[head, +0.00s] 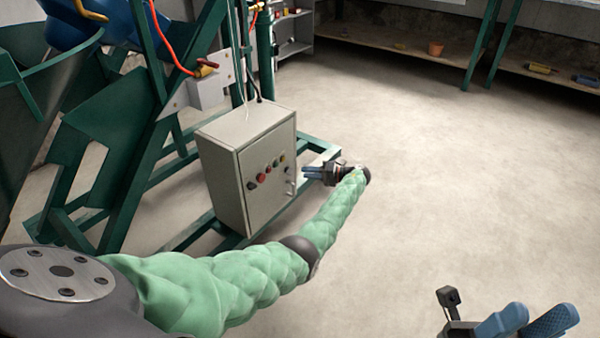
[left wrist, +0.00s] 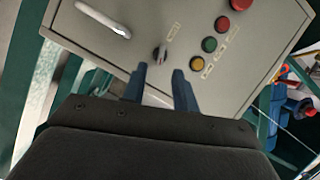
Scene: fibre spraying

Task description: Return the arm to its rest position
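My left arm in its green quilted sleeve reaches out in the head view. Its gripper (head: 306,173) is beside the front of a grey control box (head: 228,180), fingers pointing at it. In the left wrist view the two blue fingers of this gripper (left wrist: 158,76) are apart with nothing held between them. A rotary knob (left wrist: 160,53) on the box panel shows just beyond the fingertips; I cannot tell whether they touch it. My right gripper (head: 527,321) is at the bottom right of the head view, its blue fingers apart and empty.
The box panel has red, green and yellow buttons (left wrist: 197,64) and a silver handle (left wrist: 103,19). A green steel frame (head: 120,170) stands behind and left of the box. Shelves (head: 390,45) line the back wall. The concrete floor (head: 450,170) to the right is clear.

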